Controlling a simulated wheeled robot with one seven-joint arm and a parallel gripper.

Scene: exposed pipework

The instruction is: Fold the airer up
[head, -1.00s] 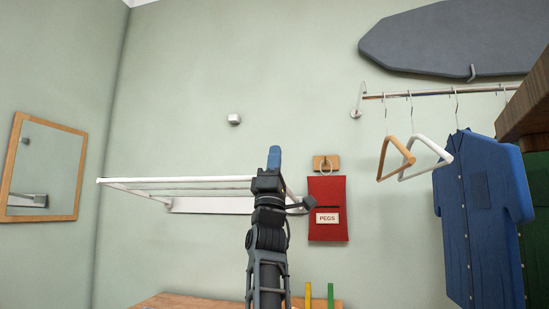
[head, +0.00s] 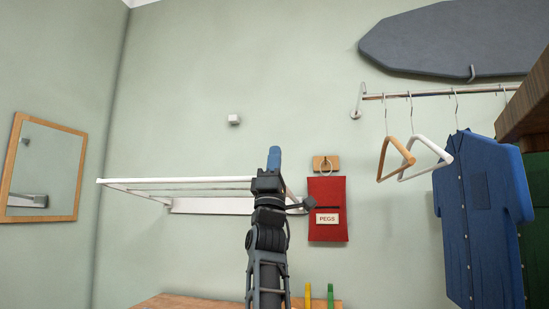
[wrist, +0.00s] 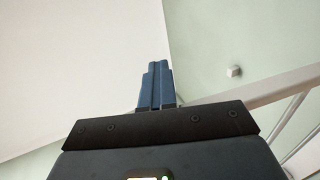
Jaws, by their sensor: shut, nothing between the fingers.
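The white airer (head: 175,181) is mounted on the back wall and stands folded out, about level, with its front bar towards me. Its wall plate (head: 215,205) shows below and behind the bar. My gripper (head: 274,150) points up at the right end of the airer and hides part of that end. In the wrist view its blue fingers (wrist: 157,82) are together with nothing between them. A white airer bar (wrist: 285,83) runs past on the right of the wrist view. I cannot tell whether my gripper touches the airer. A small white block (head: 234,119) is on the wall above the airer.
A red peg bag (head: 327,195) hangs from a wooden hook plate just right of my arm. Hangers and a blue shirt (head: 478,210) hang from a rail further right, below an ironing board (head: 450,42). A mirror (head: 45,165) is at left.

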